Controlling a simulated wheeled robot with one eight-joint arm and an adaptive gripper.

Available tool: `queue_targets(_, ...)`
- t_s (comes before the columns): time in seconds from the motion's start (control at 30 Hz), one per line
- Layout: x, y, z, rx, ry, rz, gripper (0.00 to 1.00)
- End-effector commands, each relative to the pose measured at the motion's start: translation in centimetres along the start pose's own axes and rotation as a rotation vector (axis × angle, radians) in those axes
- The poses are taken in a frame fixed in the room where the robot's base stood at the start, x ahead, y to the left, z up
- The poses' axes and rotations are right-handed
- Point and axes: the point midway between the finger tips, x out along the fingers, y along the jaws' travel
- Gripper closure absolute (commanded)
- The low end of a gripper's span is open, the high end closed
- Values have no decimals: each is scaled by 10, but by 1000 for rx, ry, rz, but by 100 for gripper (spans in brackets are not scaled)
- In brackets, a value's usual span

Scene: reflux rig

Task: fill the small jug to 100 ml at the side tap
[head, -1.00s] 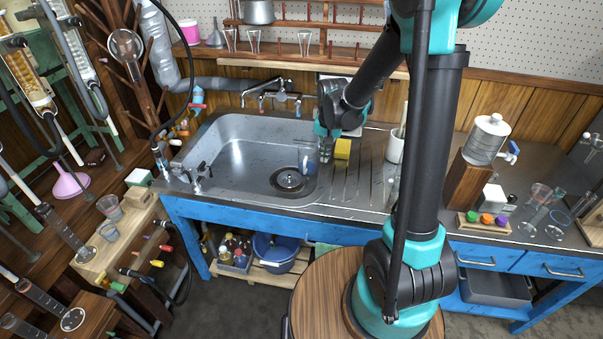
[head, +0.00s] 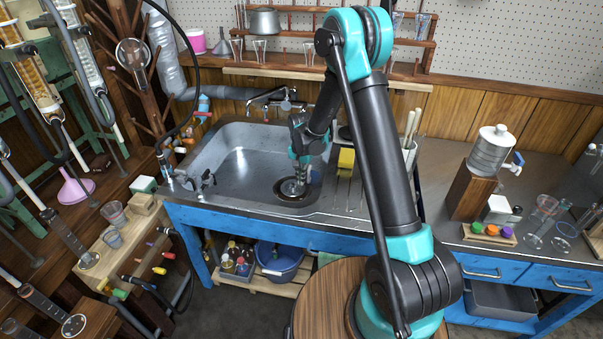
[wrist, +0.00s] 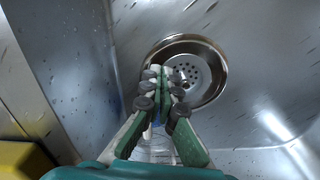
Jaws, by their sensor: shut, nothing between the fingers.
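My gripper (head: 295,186) is shut and empty, low in the sink (head: 226,165) over the round drain (head: 288,196). In the wrist view its green-padded fingers (wrist: 157,76) are together, with the drain (wrist: 187,74) just past their tips. A small clear vessel with some blue on it, probably the small jug (wrist: 155,147), shows partly behind the fingers in the wrist view. In the head view only a faint bluish patch shows right of the gripper; its fill level cannot be read. A small tap (head: 204,183) stands at the sink's front left corner.
A wall tap (head: 284,104) reaches over the back of the sink. A yellow sponge (head: 346,160) sits right of the sink, beside the ribbed drainboard. A white pot with rods (head: 409,157) stands farther right. The sink's left half is clear.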

Motion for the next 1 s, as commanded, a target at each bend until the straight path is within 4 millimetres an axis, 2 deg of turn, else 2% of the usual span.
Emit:
queue_targets(0.1, 23, 0, 0, 0, 0, 0, 100)
queue_targets(0.27, 50, 0, 0, 0, 0, 0, 100)
queue_targets(0.4, 48, 1, -23, 3, 0, 0, 100)
queue_targets(0.53, 48, 0, -34, 1, 0, 0, 100)
queue_targets(1.0, 47, 0, -41, 0, 0, 0, 100)
